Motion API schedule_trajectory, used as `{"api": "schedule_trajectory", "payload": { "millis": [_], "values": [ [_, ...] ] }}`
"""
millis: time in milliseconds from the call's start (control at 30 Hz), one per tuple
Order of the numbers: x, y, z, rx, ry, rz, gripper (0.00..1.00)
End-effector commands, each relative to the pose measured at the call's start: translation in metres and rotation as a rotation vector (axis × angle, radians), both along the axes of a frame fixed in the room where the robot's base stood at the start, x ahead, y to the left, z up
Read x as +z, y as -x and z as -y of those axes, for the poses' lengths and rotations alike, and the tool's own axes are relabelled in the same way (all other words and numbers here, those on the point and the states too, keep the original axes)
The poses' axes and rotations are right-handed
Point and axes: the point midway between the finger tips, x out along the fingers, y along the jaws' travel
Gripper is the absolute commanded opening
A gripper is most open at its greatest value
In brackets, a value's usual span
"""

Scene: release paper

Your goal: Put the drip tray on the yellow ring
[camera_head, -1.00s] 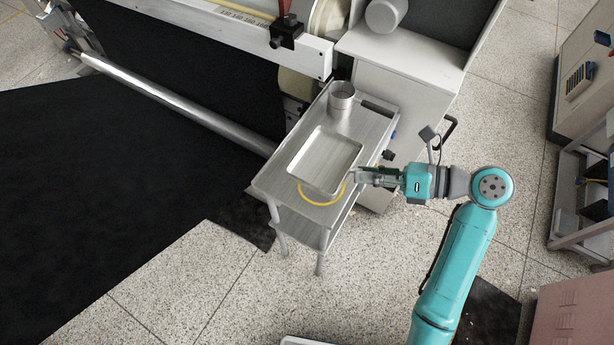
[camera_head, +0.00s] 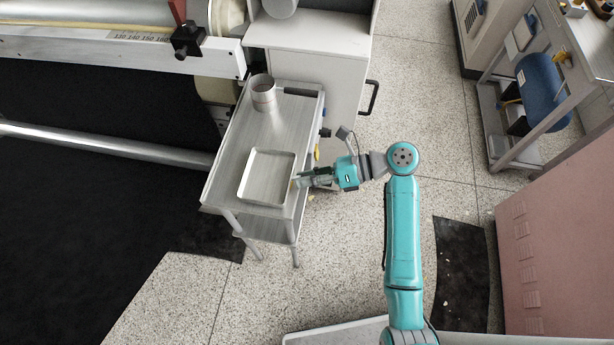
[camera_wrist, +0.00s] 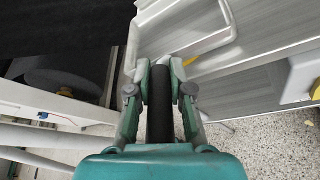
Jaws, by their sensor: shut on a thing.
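The drip tray (camera_head: 266,192) is a shallow, silver rectangular pan over the near part of the metal cart's top. My gripper (camera_head: 297,183) is shut on its right rim. In the wrist view the tray (camera_wrist: 180,28) reaches away from my fingertips (camera_wrist: 160,70). The yellow ring does not show in the head view, where the tray covers its place. A small yellow sliver of the ring (camera_wrist: 190,61) shows beside the tray's edge in the wrist view. I cannot tell whether the tray touches the cart top or hangs just above it.
The cart (camera_head: 290,112) has a metal cylinder (camera_head: 263,92) standing at its far end, apart from the tray. A grey cabinet (camera_head: 310,65) stands behind the cart, and a machine with a long roller (camera_head: 110,143) is at the left.

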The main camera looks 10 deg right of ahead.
Motion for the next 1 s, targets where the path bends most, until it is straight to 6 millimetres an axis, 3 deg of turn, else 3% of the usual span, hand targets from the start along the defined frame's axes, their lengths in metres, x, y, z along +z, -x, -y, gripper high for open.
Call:
{"api": "schedule_trajectory", "payload": {
  "millis": [300, 333, 433, 767, 1000],
  "values": [
    [-0.003, 0.000, 0.000, 0.001, -0.001, 0.002, 0.00],
    [-0.004, 0.000, 0.000, 0.000, 0.000, 0.001, 0.22],
    [-0.003, 0.000, 0.000, 0.000, 0.000, 0.001, 0.45],
    [-0.002, 0.000, 0.001, 0.000, -0.001, 0.002, 0.45],
    [0.008, 0.002, 0.030, -0.003, 0.000, 0.003, 0.45]
  ]
}}
